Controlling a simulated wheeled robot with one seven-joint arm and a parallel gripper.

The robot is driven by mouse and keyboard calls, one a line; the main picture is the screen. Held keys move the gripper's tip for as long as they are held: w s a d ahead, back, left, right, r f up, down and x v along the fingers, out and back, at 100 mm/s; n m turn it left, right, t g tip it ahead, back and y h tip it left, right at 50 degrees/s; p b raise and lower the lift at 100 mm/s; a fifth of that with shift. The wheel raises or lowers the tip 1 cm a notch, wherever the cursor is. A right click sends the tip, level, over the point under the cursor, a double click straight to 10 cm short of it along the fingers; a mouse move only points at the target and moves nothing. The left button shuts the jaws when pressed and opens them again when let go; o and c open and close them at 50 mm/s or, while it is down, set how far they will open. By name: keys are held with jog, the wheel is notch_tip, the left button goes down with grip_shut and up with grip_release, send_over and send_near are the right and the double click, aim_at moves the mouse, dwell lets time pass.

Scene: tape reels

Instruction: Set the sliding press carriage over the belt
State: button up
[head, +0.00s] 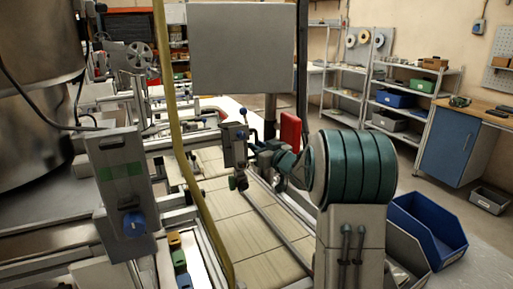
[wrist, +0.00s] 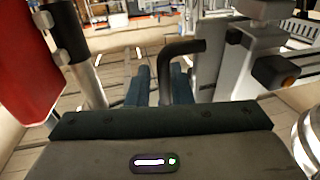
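The press carriage (head: 235,145) is a grey block with a blue knob on top, mounted on a cross rail above the pale belt (head: 245,225) in the head view. In the wrist view its grey body (wrist: 240,62) fills the right side, and a black bent handle (wrist: 184,47) juts left from it and turns down. My gripper (head: 256,153) is right beside the carriage. In the wrist view the two blue-teal fingers of my gripper (wrist: 160,82) stand apart, with the handle's lower part between them. A gap shows left of the handle; I cannot tell whether either finger touches it.
A red box (head: 290,131) stands close behind my gripper; its red panel (wrist: 27,58) is at the wrist view's left. A yellow hose (head: 172,100) hangs in front of the machine. A blue bin (head: 428,228) is at right. A grey panel (head: 242,47) hangs above.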

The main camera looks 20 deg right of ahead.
jog(key=shift+d, duration=0.1)
jog(key=b+v, duration=0.2)
jog(key=v, duration=1.1)
jog(key=shift+s, duration=0.4)
jog(key=shift+r, duration=0.1)
